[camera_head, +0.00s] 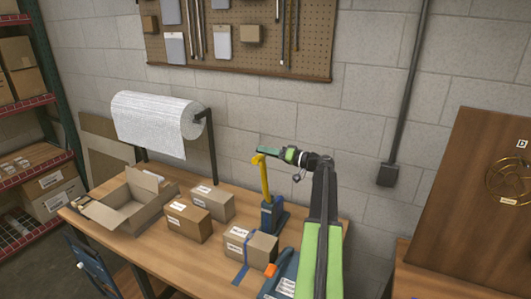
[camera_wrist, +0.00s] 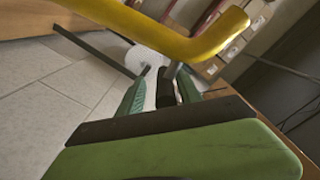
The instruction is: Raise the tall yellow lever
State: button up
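The tall yellow lever (camera_head: 264,178) rises from a blue base (camera_head: 272,214) on the workbench. Its short bent top points left. My gripper (camera_head: 268,150) is just above and behind that bent top in the head view, and I cannot tell whether they touch. In the wrist view the lever (camera_wrist: 160,32) crosses the top of the picture, with its bent end to the right. The green fingers of my gripper (camera_wrist: 163,72) are apart below it there, and the lever is not between them. A dark cylinder shows in the gap between the fingers.
Taped cardboard boxes (camera_head: 188,221) and an open carton (camera_head: 128,206) stand on the workbench (camera_head: 200,262). A white roll (camera_head: 155,119) hangs on a dark stand behind. A blue tape dispenser (camera_head: 281,275) is at the front. A pegboard (camera_head: 240,40) hangs on the wall.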

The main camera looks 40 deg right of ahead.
jog(key=shift+a+r, duration=0.1)
jog(key=shift+a, duration=0.15)
jog(key=shift+s+d, duration=0.25)
jog(key=shift+s, duration=0.1)
jog(key=v, duration=1.6)
jog(key=shift+s, duration=0.3)
jog(key=w+a+f+n+g+y+b, duration=0.1)
jog(key=w+a+f+g, duration=0.4)
jog(key=a, duration=0.6)
jog(key=w+a+f+g+b, duration=0.2)
jog(key=w+a+f, duration=0.2)
jog(key=a+f, duration=0.45)
jog(key=w+a+f+n+g+y+b, duration=0.1)
jog(key=w+a+f+g, duration=0.25)
jog(key=a, duration=0.85)
jog(key=s+a+f+g+h+b, duration=0.1)
jog(key=s+a+f+g+h, duration=0.1)
jog(key=a+f, duration=0.3)
jog(key=s+a+f+n+g+h+b, duration=0.1)
jog(key=a+f, duration=0.4)
jog(key=a, duration=0.8)
jog(key=s+a+f+n+g+h+b, duration=0.1)
jog(key=s+a+f+g+h+b, duration=0.1)
jog(key=s+a+f+h, duration=0.3)
jog(key=a+g, duration=0.1)
jog(key=a, duration=0.3)
jog(key=shift+a+b, duration=0.3)
jog(key=shift+a, duration=0.05)
jog(key=shift+f+g, duration=0.15)
jog(key=shift+g, duration=0.1)
